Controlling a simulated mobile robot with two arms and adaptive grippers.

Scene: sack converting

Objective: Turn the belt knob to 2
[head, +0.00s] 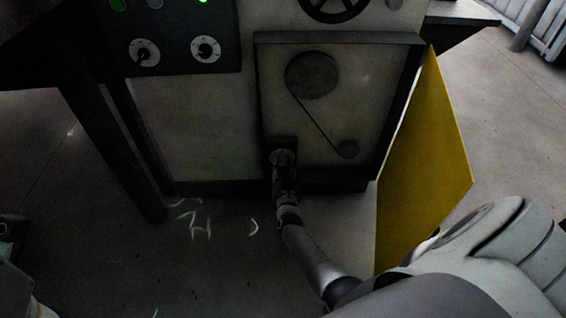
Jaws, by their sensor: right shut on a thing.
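The belt knob (283,157) is a small grey round knob on a dark plate at the lower left of the open belt compartment. My right gripper (284,172) comes up from below and is shut on this knob. Its fingers look dark and cover the lower part of the knob. The number the knob points to cannot be read here. In the compartment a large pulley (312,75) and a small pulley (347,149) are joined by a thin dark belt. My left gripper does not show clearly; only parts of my left side appear at the left edge.
A yellow door panel (424,165) stands open at the right of the compartment, close to my right arm. A dark control panel (178,35) at the upper left has two white dials and a lit green lamp. A black handwheel (334,8) is above. Floor in front is open.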

